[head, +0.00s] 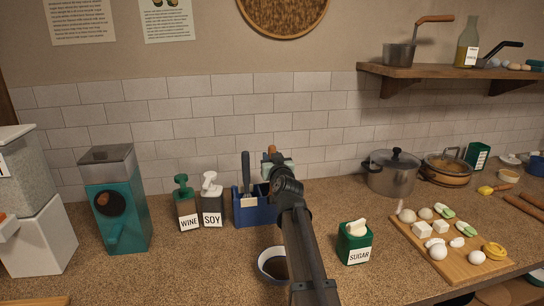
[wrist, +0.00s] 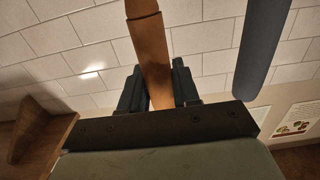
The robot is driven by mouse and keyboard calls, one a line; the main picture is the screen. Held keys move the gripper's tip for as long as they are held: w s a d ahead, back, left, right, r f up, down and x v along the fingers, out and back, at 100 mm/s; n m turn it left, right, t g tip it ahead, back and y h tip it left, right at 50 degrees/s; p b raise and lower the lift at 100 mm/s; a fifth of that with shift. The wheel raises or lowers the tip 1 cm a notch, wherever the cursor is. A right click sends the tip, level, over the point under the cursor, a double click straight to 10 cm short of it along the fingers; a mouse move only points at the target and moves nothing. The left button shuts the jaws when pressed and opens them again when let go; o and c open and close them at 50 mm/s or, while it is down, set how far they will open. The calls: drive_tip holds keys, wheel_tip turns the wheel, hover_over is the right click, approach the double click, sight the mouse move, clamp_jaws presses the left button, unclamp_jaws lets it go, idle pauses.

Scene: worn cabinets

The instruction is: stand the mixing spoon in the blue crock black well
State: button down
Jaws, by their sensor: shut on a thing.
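The blue crock (head: 257,213) stands on the counter near the tiled wall, with a grey-handled utensil (head: 246,172) upright in its left part. My gripper (head: 271,163) is above the crock's right part. In the wrist view my gripper (wrist: 158,88) is shut on the brown wooden handle of the mixing spoon (wrist: 148,52). A bit of this brown handle (head: 271,150) shows above the gripper in the head view. The spoon's other end and the crock's black well are hidden behind my arm. The grey utensil handle (wrist: 262,55) shows beside the spoon in the wrist view.
Soy (head: 212,205) and wine (head: 186,205) bottles stand just left of the crock. A bowl (head: 270,264) and a sugar box (head: 354,245) are nearer the front. A pot (head: 393,174) and a board of food (head: 455,258) are at the right.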

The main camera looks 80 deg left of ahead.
drive_tip(key=c, duration=0.7)
unclamp_jaws()
drive_tip(key=shift+c, duration=0.2)
drive_tip(key=shift+o, duration=0.3)
drive_tip(key=shift+o, duration=0.9)
drive_tip(key=d+r, duration=0.2)
drive_tip(key=d, duration=0.6)
idle(0.4)
